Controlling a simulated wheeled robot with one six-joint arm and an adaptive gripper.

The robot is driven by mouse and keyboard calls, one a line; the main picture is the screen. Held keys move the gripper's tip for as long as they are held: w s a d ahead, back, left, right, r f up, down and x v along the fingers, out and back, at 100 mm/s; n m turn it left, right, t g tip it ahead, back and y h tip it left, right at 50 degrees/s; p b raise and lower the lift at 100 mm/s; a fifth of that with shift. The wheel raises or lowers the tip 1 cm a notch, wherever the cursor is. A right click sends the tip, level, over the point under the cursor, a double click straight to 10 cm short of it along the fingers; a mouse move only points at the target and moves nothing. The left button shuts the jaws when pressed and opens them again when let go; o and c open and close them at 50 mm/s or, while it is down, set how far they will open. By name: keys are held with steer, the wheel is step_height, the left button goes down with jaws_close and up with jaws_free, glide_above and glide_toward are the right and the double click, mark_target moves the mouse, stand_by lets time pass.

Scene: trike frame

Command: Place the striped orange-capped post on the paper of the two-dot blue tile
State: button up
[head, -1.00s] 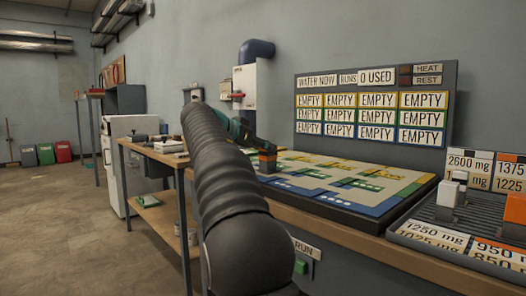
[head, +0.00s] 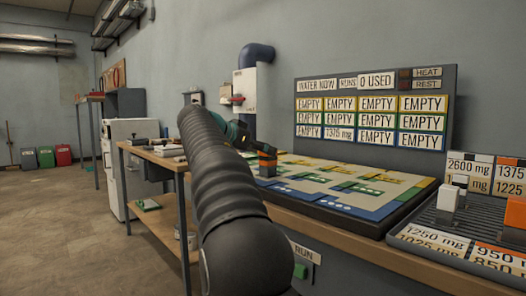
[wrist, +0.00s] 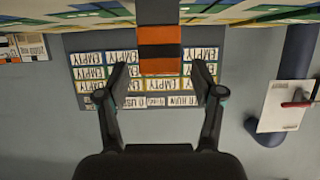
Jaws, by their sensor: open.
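The striped orange-capped post (head: 267,160), with orange and dark bands, stands upright at the left end of the tile board. It also shows in the wrist view (wrist: 160,50), where its base is cut off by the top edge. My gripper (wrist: 162,75) is open, one finger on each side of the post, with a gap on both sides. In the head view my arm hides much of the gripper. The blue tiles (head: 330,203) lie along the board's front edge. The tile and paper under the post are hidden, so I cannot read their dots.
The wall panel (head: 376,110) reads "1375 mg" in the second cell of its blue row; its other cells read "EMPTY". A ribbed rack (head: 420,240) with labels and other posts (head: 447,203) is at right. A RUN button (head: 300,271) is on the bench front.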

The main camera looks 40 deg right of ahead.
steer(key=p+v, duration=0.1)
steer(key=v, duration=1)
steer(key=shift+s, duration=0.1)
steer(key=s+a+f+n+t+y, duration=0.1)
steer(key=s+a+f+n+y, duration=0.3)
steer(key=s+a+f, duration=0.4)
steer(key=s+a+f+n+t+y, duration=0.2)
steer(key=s+a+f+n+y, duration=0.3)
steer(key=s+f, duration=0.6)
steer(key=s+a+f+n+t+y, duration=0.1)
steer(key=s+a+f+n+y, duration=0.3)
steer(key=f, duration=1.3)
steer(key=s+a+n, duration=0.4)
steer(key=s+a, duration=0.2)
steer(key=a, duration=0.1)
steer(key=shift+t+y, duration=0.3)
